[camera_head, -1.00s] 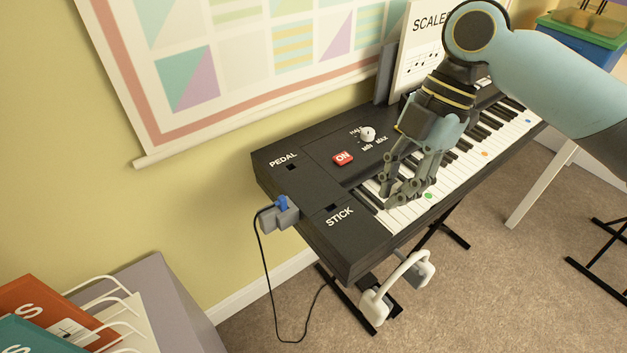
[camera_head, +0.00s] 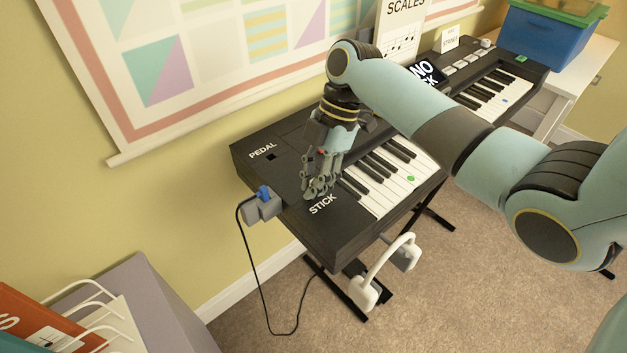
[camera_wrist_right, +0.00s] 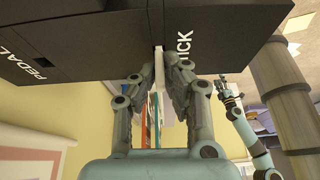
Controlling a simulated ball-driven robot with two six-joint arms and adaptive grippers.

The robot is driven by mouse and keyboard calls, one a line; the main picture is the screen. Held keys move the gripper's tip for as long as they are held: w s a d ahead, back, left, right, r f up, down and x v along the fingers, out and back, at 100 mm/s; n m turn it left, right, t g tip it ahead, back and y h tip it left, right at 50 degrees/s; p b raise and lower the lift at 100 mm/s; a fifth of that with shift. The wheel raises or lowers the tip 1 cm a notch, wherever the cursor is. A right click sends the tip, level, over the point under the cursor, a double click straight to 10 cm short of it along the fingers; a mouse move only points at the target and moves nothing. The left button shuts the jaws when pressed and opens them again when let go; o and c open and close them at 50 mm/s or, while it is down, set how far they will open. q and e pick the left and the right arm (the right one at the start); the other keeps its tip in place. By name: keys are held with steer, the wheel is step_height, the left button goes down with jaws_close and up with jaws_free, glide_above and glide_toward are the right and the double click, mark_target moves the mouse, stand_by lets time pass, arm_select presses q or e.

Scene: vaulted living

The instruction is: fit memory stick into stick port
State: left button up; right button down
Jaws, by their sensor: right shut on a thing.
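My right gripper (camera_head: 318,190) points down at the keyboard's black left end, just behind the STICK label (camera_head: 322,204). In the right wrist view its fingertips (camera_wrist_right: 159,62) are shut on a narrow pale memory stick (camera_wrist_right: 158,65), mostly hidden between the fingers. The stick's end meets the black panel beside the STICK lettering. The stick port is covered by the fingertips, so I cannot tell how far the stick is in. My left gripper (camera_wrist_right: 228,90) shows small at the right of the right wrist view; its jaw state is unclear.
The keyboard (camera_head: 340,235) stands by the wall. A grey block with a blue plug and cable (camera_head: 262,203) is on its left end. White headphones (camera_head: 385,270) hang at its front. The PEDAL port (camera_head: 271,156) is clear. A blue bin (camera_head: 545,40) is far right.

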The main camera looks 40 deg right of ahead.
arm_select(q)
steer(key=shift+s+f, duration=0.15)
steer(key=shift+s, duration=0.55)
arm_select(e)
steer(key=shift+f, duration=0.2)
steer(key=c, duration=1.4)
jaws_free()
arm_select(q)
steer(key=shift+w, duration=0.15)
arm_select(e)
steer(key=shift+r, duration=0.2)
arm_select(q)
steer(key=shift+w+r, duration=0.15)
steer(key=shift+r, duration=0.05)
arm_select(e)
steer(key=v, duration=1.2)
steer(key=shift+s+f, duration=0.1)
